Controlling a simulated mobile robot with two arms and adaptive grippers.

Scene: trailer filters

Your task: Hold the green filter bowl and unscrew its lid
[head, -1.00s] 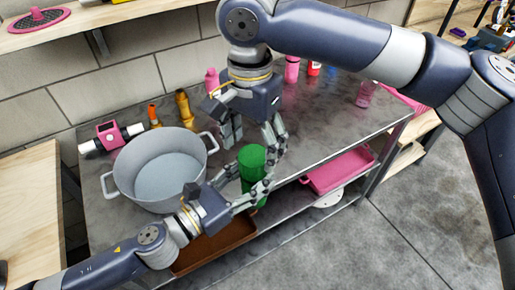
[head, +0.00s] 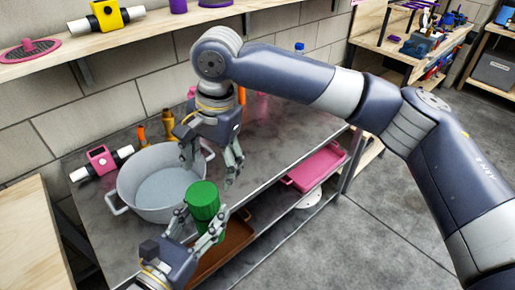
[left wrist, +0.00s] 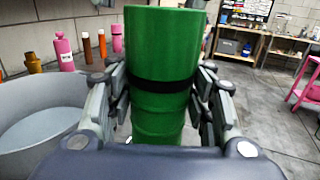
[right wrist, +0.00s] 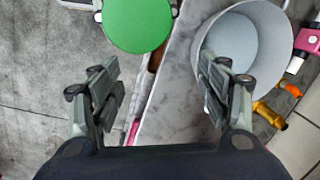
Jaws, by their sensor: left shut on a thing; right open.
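The green filter bowl (head: 207,222) stands upright in my left gripper (head: 200,222). In the left wrist view the fingers press on both sides of the green cylinder (left wrist: 158,125), with a dark band (left wrist: 160,86) around it below the upper part. The green lid (head: 203,192) is on top; the right wrist view shows its round top (right wrist: 138,20). My right gripper (head: 208,175) is open and empty, pointing down above and beside the lid, apart from it. In the right wrist view the lid lies beyond the open fingers (right wrist: 165,85).
A large grey pot (head: 125,190) stands on the metal table just left of the bowl. A brown tray (head: 232,240) and a pink tray (head: 318,166) sit on the lower shelf. Orange and brass bottles (head: 168,124) stand behind the pot. The table's right part is largely clear.

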